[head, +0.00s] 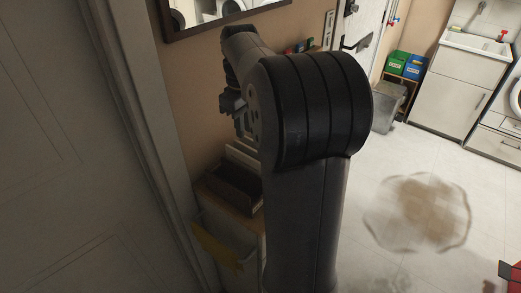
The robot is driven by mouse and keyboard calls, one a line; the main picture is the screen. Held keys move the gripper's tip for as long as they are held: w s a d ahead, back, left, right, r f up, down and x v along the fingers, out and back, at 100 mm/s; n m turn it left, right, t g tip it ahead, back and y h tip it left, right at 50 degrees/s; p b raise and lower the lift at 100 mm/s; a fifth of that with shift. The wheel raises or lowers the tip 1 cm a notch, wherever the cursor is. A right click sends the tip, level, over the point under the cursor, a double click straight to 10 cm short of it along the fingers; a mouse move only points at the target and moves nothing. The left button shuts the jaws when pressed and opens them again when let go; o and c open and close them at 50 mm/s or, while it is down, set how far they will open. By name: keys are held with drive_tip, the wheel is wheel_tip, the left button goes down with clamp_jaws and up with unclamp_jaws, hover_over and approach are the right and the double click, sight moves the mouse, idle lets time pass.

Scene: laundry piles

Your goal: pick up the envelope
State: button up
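My gripper (236,112) is at the upper left of centre in the head view, in front of the tan wall. It points down, above a small cabinet, and my dark arm hides part of it. I cannot tell if its fingers are apart or closed, and I see nothing in it. I cannot make out an envelope for certain. A pale flat edge (241,157) shows behind a dark open tray (236,187) on the cabinet, below my gripper. My arm covers the right side of that area.
The cabinet (250,228) stands against the wall, with a yellow cloth-like thing (217,249) at its front. A door (60,150) is close on the left. Green and blue boxes (404,65) and a sink unit (465,80) are at the back right. Open floor lies on the right, with a brownish patch (418,213).

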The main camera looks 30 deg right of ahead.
sight(245, 155)
wheel_tip(245, 155, down, 10)
drive_tip(key=shift+f, duration=0.25)
idle(0.3)
clamp_jaws()
